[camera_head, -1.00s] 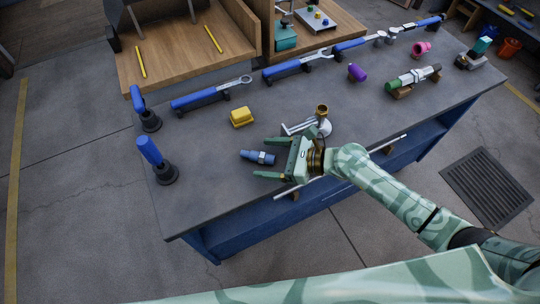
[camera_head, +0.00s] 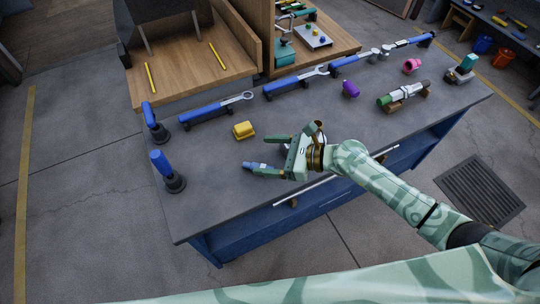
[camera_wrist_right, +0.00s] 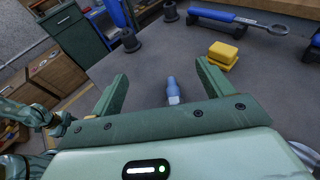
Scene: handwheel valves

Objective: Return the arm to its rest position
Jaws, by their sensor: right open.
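My right gripper (camera_head: 264,155) is open and empty over the front part of the grey workbench (camera_head: 225,205). In the right wrist view its two green fingers (camera_wrist_right: 162,72) are spread wide. A blue fitting with a pale end (camera_wrist_right: 172,90) lies on the bench beyond and between the fingers in that view. In the head view the fitting (camera_head: 249,165) shows beside the lower finger, partly covered by it. A brass-topped piece (camera_head: 318,127) shows just behind the gripper, mostly hidden. My right arm reaches in from the lower right. My left gripper is not in view.
A yellow block (camera_head: 244,130) sits left of the gripper. Blue-handled upright tools (camera_head: 166,172) stand at the left end. Blue wrenches (camera_head: 216,108) line the back edge. A purple piece (camera_head: 350,88) and a green-and-white cylinder (camera_head: 403,95) lie to the right. The front left bench top is clear.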

